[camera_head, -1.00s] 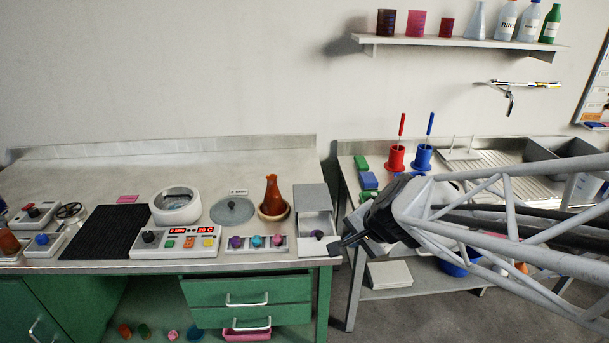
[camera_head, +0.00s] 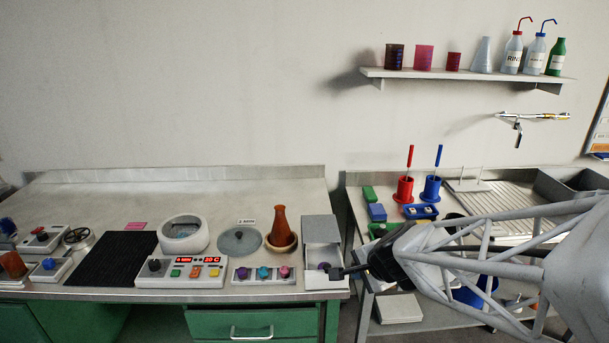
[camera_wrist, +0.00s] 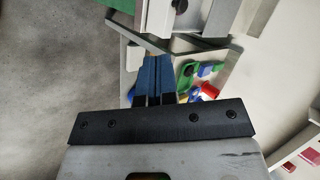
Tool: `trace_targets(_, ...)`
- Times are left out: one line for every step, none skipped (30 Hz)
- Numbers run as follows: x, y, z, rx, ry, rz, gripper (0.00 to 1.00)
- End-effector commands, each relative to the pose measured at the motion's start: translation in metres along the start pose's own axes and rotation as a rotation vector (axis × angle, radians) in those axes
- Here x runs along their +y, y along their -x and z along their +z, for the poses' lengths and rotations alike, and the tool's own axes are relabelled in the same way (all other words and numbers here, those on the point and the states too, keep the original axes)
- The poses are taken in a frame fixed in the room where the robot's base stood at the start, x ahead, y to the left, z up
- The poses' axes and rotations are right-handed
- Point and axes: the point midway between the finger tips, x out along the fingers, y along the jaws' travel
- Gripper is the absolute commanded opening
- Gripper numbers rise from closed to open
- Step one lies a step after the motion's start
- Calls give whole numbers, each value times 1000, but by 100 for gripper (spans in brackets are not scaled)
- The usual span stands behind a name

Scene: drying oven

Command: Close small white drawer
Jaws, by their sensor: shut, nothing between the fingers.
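The small white drawer (camera_head: 322,281) stands open at the right end of the green-fronted bench, pulled out toward the front from its grey-topped housing (camera_head: 319,229). A small purple object (camera_head: 323,266) lies inside it. My gripper (camera_head: 335,273) reaches in from the right, and its tips overlap the drawer's front right part in the head view. I cannot tell whether they touch it. The gripper's dark blue fingers are together and empty in the wrist view (camera_wrist: 155,78). A pale box-like part shows beyond them there, but I cannot tell if it is the drawer.
A panel with coloured knobs (camera_head: 264,275) stands just left of the drawer. A brown flask (camera_head: 280,226) and a control box (camera_head: 180,272) are further left. A gap separates the bench from the sink table (camera_head: 385,218) at right, which carries red and blue holders.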

Motion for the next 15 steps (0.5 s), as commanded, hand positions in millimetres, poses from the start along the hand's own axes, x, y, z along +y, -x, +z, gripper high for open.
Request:
trace_targets(0,-6,0,-1,1,1,0)
trace_targets(0,-9,0,-1,1,2,0)
trace_targets(1,-14,0,0,1,2,0)
trace_targets(0,-18,0,0,1,2,0)
trace_targets(0,-22,0,-1,1,1,0)
trace_targets(1,-28,0,-1,1,2,0)
trace_targets(1,-32,0,-1,0,2,0)
trace_targets(1,-36,0,-1,0,2,0)
trace_targets(1,-43,0,0,1,2,0)
trace_targets(0,-47,0,0,2,2,0)
trace_targets(1,-52,0,-1,0,3,0)
trace_targets(1,-57,0,-1,0,2,0)
trace_targets(1,-62,0,-1,1,2,0)
trace_targets(1,-66,0,-1,2,3,0)
trace_targets(1,-71,0,-1,0,2,0)
